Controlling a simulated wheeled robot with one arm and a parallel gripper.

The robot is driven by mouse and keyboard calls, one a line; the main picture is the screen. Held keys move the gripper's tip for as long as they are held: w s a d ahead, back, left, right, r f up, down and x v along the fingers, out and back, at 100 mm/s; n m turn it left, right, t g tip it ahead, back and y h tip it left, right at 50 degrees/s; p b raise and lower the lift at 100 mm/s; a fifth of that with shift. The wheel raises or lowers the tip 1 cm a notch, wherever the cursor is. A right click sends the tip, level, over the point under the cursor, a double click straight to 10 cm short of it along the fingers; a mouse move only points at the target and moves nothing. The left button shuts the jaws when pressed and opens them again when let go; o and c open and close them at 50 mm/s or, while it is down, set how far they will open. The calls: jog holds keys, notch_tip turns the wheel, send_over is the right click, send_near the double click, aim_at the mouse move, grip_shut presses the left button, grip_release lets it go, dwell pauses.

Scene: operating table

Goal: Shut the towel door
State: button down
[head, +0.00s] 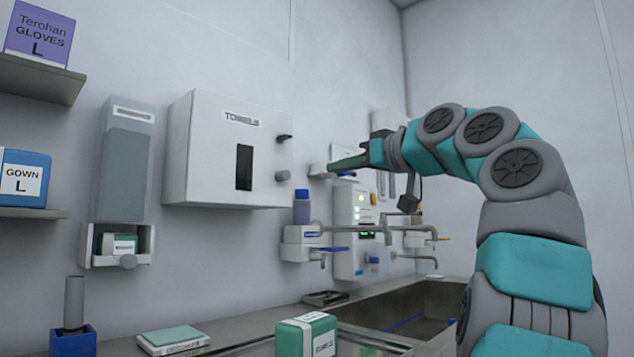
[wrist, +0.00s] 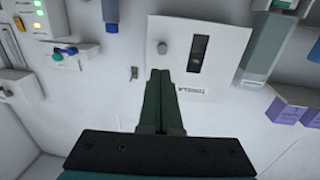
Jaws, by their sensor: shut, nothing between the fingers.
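The white towel box (head: 215,150) is on the wall left of centre in the head view, with a "TOWELS" label, a dark window and a grey knob (head: 282,175). Its front door (head: 215,185) looks flush with the box, and I see no clear gap. A dark latch (head: 284,138) is at its right edge. My gripper (head: 332,165) is shut and empty, to the right of the box and apart from it in the head view. In the wrist view, which is upside down, my shut fingers (wrist: 160,75) overlap the box's edge (wrist: 200,80); contact cannot be told.
A soap dispenser (head: 124,160) hangs left of the box. Shelves with a gloves box (head: 40,32) and a gown box (head: 24,178) are further left. A control panel (head: 352,215) and taps (head: 335,228) are below my gripper. A sink counter (head: 260,325) runs along the bottom.

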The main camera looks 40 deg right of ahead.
jog(key=p, duration=0.3)
send_near(286, 174)
jog(key=shift+y, duration=0.3)
jog(key=w, duration=0.5)
jog(key=shift+w+d+f, duration=0.1)
jog(key=shift+w+d, duration=0.25)
jog(key=shift+w+f, duration=0.1)
jog(key=shift+w, duration=0.5)
jog(key=shift+a, duration=0.1)
